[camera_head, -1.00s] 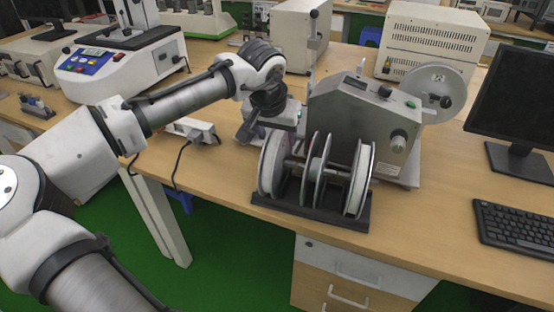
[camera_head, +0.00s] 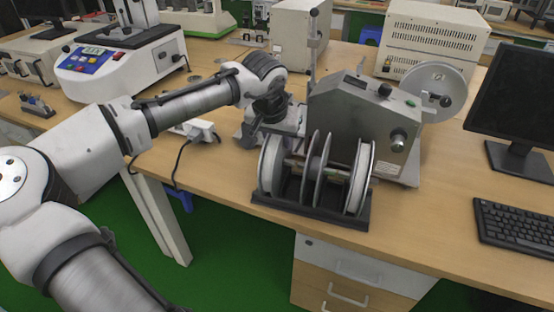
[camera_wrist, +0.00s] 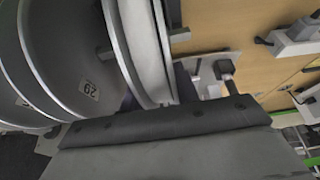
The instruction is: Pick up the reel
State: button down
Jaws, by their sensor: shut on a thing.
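Several pale round reels stand upright side by side on a dark stand (camera_head: 310,208) at the front edge of the bench. The leftmost reel (camera_head: 267,168) has a white rim, and my wrist is just behind and above it. A pair of discs (camera_head: 317,165) stands mid-spindle and another white-rimmed reel (camera_head: 359,178) at the right. In the wrist view my gripper (camera_wrist: 158,106) is shut on the edge of the white-rimmed reel (camera_wrist: 138,45). My gripper body hides its lower part. The reel is still on the stand. Grey discs, one labelled, lie to its left.
A grey metal machine (camera_head: 362,120) with a disc stands close behind the reels. A white power strip (camera_head: 195,130) with a cable lies left of them. A monitor (camera_head: 515,95) and keyboard (camera_head: 515,222) are at the right. Bench between stand and keyboard is clear.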

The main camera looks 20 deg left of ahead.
jog(key=shift+r, duration=0.15)
notch_tip(320, 180, up, 20)
dwell(0.6)
jog(key=shift+f+b, duration=4.35)
jog(key=shift+f, duration=3.55)
jog(key=shift+s, duration=0.1)
